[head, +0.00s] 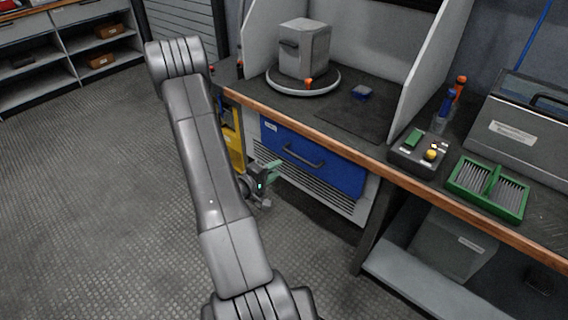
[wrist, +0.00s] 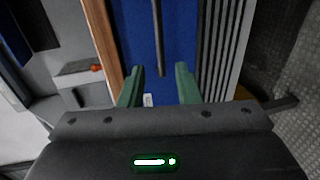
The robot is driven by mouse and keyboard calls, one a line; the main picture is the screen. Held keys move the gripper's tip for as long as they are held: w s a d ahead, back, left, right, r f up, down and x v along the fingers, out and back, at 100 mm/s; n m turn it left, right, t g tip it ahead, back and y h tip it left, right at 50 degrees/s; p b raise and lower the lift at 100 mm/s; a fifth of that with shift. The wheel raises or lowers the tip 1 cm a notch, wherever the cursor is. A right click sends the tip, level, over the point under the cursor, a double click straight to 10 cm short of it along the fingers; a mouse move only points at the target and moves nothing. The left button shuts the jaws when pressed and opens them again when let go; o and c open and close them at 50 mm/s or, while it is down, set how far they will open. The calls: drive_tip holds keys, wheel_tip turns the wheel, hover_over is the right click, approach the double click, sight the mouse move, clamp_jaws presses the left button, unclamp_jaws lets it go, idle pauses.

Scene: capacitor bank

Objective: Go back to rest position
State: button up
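My gripper (head: 270,174) is in front of the blue drawer (head: 311,158) under the workbench, partly behind my own arm in the head view. In the wrist view my gripper (wrist: 158,84) has its two green fingers apart with nothing between them. The blue drawer (wrist: 136,30) and its dark handle (wrist: 158,40) lie beyond the fingertips. The handle (head: 304,153) also shows in the head view, to the right of the fingers and apart from them. The drawer looks shut.
The workbench edge (head: 340,143) runs above the drawer. On the bench are a grey box on a round turntable (head: 303,84), a control box (head: 419,153) and a green tray (head: 521,204). Shelves (head: 66,45) stand at the back left. The floor (head: 80,200) at left is clear.

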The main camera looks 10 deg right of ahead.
drive_tip(key=shift+s+a+r, duration=0.1)
drive_tip(key=shift+s+a, duration=0.3)
drive_tip(key=shift+a, duration=0.05)
drive_tip(key=b+x, duration=0.2)
drive_tip(key=x, duration=1.2)
drive_tip(key=shift+d+r, duration=0.1)
drive_tip(key=shift+d, duration=0.05)
drive_tip(key=v, duration=0.2)
drive_tip(key=shift+s+a, duration=0.15)
drive_tip(key=shift+a, duration=0.15)
drive_tip(key=shift+d, duration=0.1)
